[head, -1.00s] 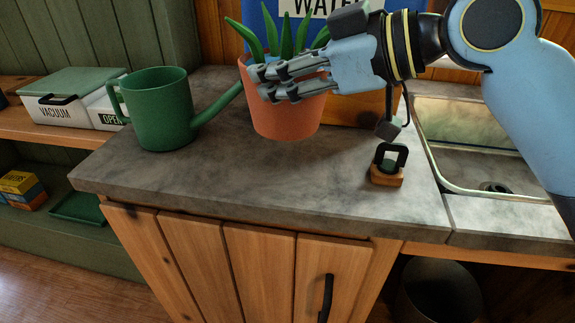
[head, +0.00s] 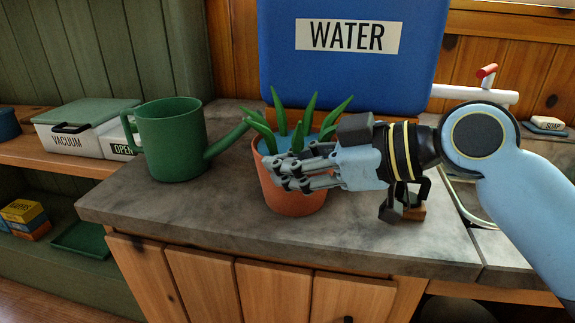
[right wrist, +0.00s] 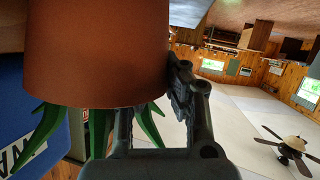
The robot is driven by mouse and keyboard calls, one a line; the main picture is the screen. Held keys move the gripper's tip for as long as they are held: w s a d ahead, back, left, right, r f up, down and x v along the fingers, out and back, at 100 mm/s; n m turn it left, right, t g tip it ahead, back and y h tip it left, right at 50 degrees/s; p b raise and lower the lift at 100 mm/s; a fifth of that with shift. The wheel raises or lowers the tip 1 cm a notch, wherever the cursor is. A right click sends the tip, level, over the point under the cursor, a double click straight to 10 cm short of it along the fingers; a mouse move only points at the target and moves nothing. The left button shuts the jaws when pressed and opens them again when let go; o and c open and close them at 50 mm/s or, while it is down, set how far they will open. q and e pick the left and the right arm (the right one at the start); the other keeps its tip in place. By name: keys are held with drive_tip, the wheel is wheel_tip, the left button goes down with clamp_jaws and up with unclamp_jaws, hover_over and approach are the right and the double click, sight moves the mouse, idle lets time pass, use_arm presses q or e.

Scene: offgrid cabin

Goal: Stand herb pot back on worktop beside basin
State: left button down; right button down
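The herb pot (head: 283,201), terracotta with green spiky leaves, is upright over the worktop (head: 215,222) in the head view. My right gripper (head: 290,173) is shut on its upper part, the fingers across its near side. In the right wrist view the pot (right wrist: 95,50) fills the upper left, upside down, with a finger against its side. I cannot tell whether its base touches the worktop. The basin (head: 468,207) is at the right, mostly hidden behind my right arm. My left gripper is not in view.
A green watering can (head: 170,140) stands left of the pot, its spout reaching close to the leaves. A blue WATER container (head: 350,75) is behind. The front worktop is clear.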

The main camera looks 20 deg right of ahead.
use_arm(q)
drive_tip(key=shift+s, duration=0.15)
use_arm(e)
drive_tip(key=shift+r, duration=0.2)
drive_tip(key=shift+f, duration=0.15)
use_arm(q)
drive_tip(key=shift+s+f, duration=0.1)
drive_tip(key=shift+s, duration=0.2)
use_arm(e)
drive_tip(key=c, duration=1.5)
unclamp_jaws()
drive_tip(key=shift+f, duration=0.1)
